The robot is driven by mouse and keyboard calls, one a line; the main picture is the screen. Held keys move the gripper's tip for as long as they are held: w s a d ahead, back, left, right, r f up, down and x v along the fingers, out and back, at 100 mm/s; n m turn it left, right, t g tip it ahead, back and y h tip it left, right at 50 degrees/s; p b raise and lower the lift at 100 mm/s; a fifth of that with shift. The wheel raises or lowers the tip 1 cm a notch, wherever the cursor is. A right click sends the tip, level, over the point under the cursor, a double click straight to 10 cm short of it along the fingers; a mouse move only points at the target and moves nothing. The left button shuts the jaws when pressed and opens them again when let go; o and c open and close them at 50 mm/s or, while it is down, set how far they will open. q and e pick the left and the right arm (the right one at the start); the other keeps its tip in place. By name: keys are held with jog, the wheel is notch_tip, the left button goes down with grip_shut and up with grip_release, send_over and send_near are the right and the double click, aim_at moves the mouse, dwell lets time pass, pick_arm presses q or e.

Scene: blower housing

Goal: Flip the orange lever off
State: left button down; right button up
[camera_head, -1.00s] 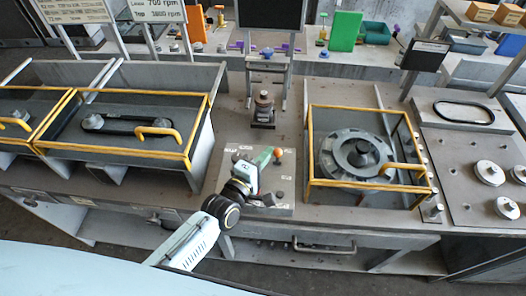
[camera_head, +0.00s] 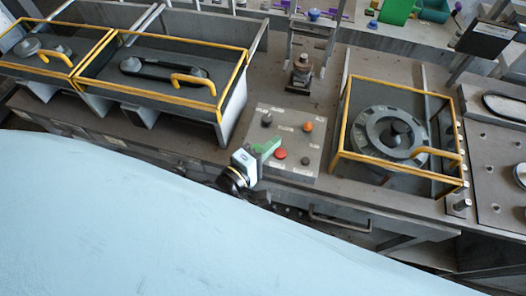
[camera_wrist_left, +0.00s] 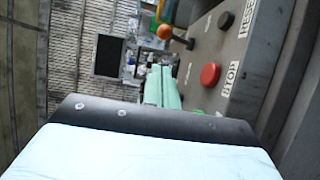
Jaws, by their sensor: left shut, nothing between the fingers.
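The orange lever (camera_head: 307,126) is a round orange knob on the grey control panel (camera_head: 262,115) in the middle of the bench. In the left wrist view the orange knob (camera_wrist_left: 165,32) sits on a short stem standing out from the panel face. My left gripper (camera_head: 270,146) has green fingers that are shut and empty. It is to the left of and nearer than the lever, apart from it, close to the red button (camera_head: 280,153). The shut green fingers (camera_wrist_left: 162,85) also show in the left wrist view. My right gripper is not in view.
The red button (camera_wrist_left: 210,74) has a STOP label beside it; RESET is lettered further along. A dark knob (camera_head: 266,120) is on the same panel. Yellow-framed covers (camera_head: 343,125) flank the panel. A small upright device (camera_head: 300,72) stands behind it.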

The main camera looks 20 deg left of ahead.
pick_arm(q)
jog(key=shift+v, duration=1.65)
jog(key=s+a+m+g+y, duration=0.6)
jog(key=s+a+m+g, duration=0.2)
jog(key=s+m+g, duration=0.65)
notch_tip(320, 180, down, 30)
jog(key=m+b, duration=0.2)
jog(key=b, duration=0.4)
jog(key=s+a+f+b, duration=0.1)
jog(key=s+f+b, duration=0.1)
jog(key=s+f, duration=0.6)
jog(key=s+a+f+g+b, duration=0.1)
jog(key=s+a+f+b, duration=0.1)
jog(key=s+f, duration=0.6)
notch_tip(320, 180, down, 5)
jog(key=shift+s+r+b, duration=0.1)
jog(key=shift+s+b, duration=0.25)
jog(key=shift+b, duration=0.25)
